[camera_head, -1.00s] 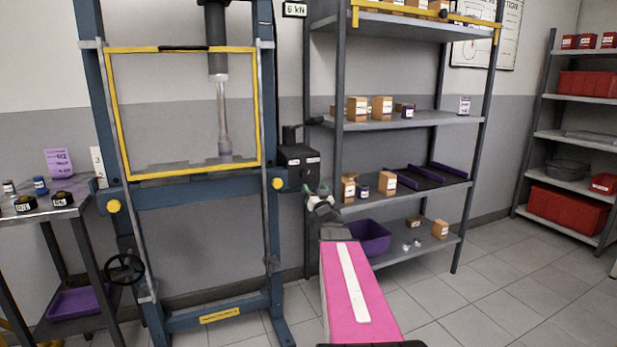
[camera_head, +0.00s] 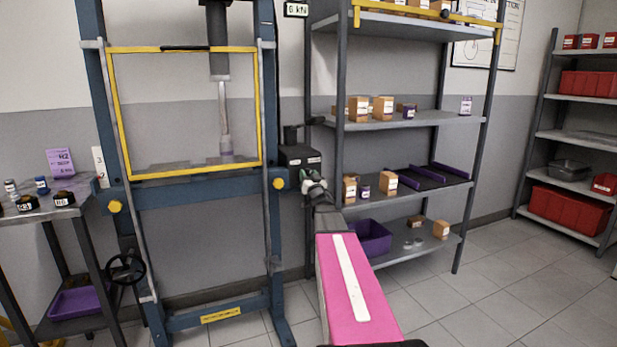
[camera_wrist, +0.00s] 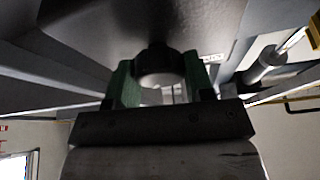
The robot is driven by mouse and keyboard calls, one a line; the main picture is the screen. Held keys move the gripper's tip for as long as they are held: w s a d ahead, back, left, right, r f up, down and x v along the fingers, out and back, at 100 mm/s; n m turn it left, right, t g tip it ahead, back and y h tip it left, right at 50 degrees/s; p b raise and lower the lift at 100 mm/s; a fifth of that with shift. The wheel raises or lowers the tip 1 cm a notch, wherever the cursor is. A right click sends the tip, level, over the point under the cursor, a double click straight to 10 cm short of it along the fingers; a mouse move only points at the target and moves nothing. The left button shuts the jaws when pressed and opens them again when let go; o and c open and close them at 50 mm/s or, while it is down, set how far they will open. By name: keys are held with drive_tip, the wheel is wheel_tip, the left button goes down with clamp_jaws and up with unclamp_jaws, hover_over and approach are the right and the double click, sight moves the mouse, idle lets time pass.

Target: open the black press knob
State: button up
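The yellow-framed press (camera_head: 188,196) stands upright with a dark control box (camera_head: 298,158) on its right post. In the head view my gripper (camera_head: 312,186) is up against the lower front of this box and covers what lies behind it. In the wrist view my gripper (camera_wrist: 160,92) has its two green fingers apart. A round black knob-like part (camera_wrist: 157,54) with a pale round face below it sits between them. I cannot tell whether the fingers touch it. Its setting cannot be read.
A grey shelf rack (camera_head: 405,120) with small boxes stands close to the right of my gripper. A purple bin (camera_head: 372,237) is on its lowest shelf. A bench (camera_head: 50,212) with small jars is at the left. The floor at the right (camera_head: 520,285) is clear.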

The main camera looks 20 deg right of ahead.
drive_tip(key=shift+c, duration=1)
drive_tip(key=shift+n, duration=0.3)
drive_tip(key=n+y, duration=0.2)
drive_tip(key=n, duration=0.2)
drive_tip(key=n+y, duration=0.3)
drive_tip(key=n, duration=0.2)
drive_tip(key=shift+g, duration=0.4)
drive_tip(key=n+g+y, duration=0.1)
drive_tip(key=n, duration=0.2)
drive_tip(key=n+y, duration=0.1)
drive_tip(key=n, duration=0.1)
drive_tip(key=n+g, duration=0.1)
drive_tip(key=n, duration=0.2)
drive_tip(key=shift+n+g+y, duration=0.3)
drive_tip(key=shift+y, duration=0.1)
drive_tip(key=shift+n, duration=0.3)
drive_tip(key=o, duration=0.9)
drive_tip(key=shift+o, duration=0.2)
